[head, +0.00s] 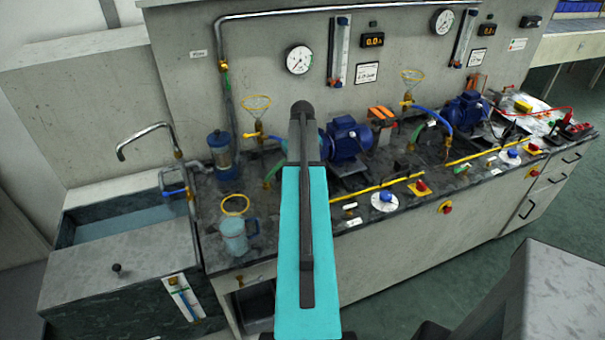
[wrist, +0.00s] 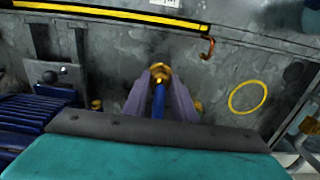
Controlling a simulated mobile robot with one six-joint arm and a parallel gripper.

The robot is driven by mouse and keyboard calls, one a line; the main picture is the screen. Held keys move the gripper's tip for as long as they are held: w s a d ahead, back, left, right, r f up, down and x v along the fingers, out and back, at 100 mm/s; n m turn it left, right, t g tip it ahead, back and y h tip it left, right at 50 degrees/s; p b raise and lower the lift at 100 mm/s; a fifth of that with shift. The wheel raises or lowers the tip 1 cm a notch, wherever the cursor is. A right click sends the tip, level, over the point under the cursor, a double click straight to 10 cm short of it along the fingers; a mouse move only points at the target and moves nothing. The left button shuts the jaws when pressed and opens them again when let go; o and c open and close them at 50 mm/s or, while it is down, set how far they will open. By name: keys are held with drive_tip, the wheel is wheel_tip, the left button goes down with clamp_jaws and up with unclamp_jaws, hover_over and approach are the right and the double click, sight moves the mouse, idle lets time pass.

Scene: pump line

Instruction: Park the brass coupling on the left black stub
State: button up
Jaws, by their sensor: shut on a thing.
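My gripper (wrist: 159,82) shows in the wrist view, its two grey-purple fingers closed on either side of the brass coupling (wrist: 160,72). A blue hose (wrist: 159,102) runs from the coupling back between the fingers. A dark patch lies just beyond the coupling's tip; I cannot tell if it is a stub or whether the coupling touches it. In the head view my arm hides the gripper and the coupling. I cannot clearly make out the left black stub in either view.
A blue motor (head: 347,138) stands right of my arm; its ribbed side shows in the wrist view (wrist: 35,120). A jug (head: 234,240) and yellow ring (head: 235,205) are at left. A yellow strip (wrist: 105,12) crosses the wrist view's top. A sink (head: 125,222) is far left.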

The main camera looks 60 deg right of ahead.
drive_tip(key=shift+f, duration=0.2)
drive_tip(key=o, duration=1.1)
drive_tip(key=shift+o, duration=0.2)
drive_tip(key=shift+r, duration=0.1)
drive_tip(key=shift+r+p, duration=1.75)
drive_tip(key=shift+r, duration=1.2)
drive_tip(key=shift+r, duration=0.15)
wheel_tip(320, 180, up, 14)
drive_tip(key=b, duration=0.3)
drive_tip(key=shift+f+b, duration=0.25)
drive_tip(key=shift+b, duration=0.15)
